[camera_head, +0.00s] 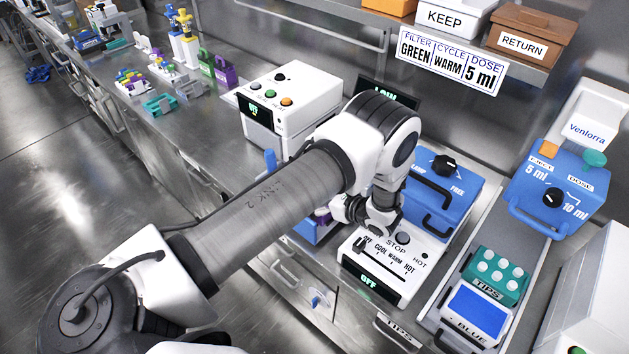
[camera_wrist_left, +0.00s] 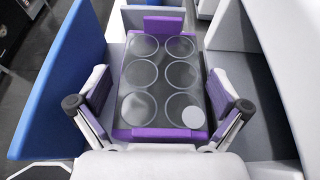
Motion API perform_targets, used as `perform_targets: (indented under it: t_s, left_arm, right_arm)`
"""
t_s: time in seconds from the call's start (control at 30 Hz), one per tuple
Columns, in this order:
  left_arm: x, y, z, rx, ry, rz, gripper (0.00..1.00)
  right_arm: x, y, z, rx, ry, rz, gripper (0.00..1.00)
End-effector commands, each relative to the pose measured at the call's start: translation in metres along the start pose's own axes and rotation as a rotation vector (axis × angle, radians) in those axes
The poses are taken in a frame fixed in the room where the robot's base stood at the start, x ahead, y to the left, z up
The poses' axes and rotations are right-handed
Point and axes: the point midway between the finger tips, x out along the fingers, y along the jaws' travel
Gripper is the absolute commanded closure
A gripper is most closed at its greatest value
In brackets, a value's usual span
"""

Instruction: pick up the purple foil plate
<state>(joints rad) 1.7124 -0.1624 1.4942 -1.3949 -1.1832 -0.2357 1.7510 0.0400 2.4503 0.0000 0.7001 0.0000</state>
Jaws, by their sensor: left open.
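The purple foil plate (camera_wrist_left: 149,75) fills the middle of the left wrist view. It has a dark grey top with several round wells and purple tabs at its edges; a pale disc shows at the lower right well. My left gripper (camera_wrist_left: 160,106) is open, with one finger on each side of the plate. I cannot tell whether the fingers touch it. My right gripper is not in view.
A blue wall (camera_wrist_left: 60,75) stands close on the left of the plate, and pale surfaces (camera_wrist_left: 275,80) on the right. In the head view, a white heater panel (camera_head: 375,262), a blue machine (camera_head: 450,185) and a white box (camera_head: 285,100) crowd the bench around my arm.

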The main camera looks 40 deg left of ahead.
Motion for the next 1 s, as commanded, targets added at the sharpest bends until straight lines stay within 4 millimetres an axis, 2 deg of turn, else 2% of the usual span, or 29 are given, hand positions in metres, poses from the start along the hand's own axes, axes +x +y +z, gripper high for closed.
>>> perform_targets:
  t_s: [0.2,0.23,0.37,0.4,0.77,0.87,1.0]
  left_arm:
    - [0.004,-0.001,-0.001,0.000,-0.001,-0.002,0.00]
    - [0.004,-0.001,-0.001,0.000,-0.001,-0.002,0.04]
    - [0.004,-0.001,-0.001,0.000,0.000,-0.001,0.50]
    - [0.004,0.000,-0.001,0.000,0.000,-0.001,0.54]
    - [0.002,-0.001,0.003,-0.001,-0.001,-0.001,0.54]
    - [-0.002,-0.001,0.013,-0.002,-0.001,-0.002,0.54]
    - [-0.013,-0.002,0.039,-0.003,-0.003,-0.004,0.54]
  right_arm:
    - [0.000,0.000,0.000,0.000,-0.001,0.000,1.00]
    - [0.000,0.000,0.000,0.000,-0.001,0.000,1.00]
    - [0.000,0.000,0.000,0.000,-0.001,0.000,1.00]
    - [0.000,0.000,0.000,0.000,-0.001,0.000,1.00]
    - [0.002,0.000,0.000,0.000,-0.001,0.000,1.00]
    - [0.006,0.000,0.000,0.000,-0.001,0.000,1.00]
    - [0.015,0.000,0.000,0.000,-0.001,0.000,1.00]
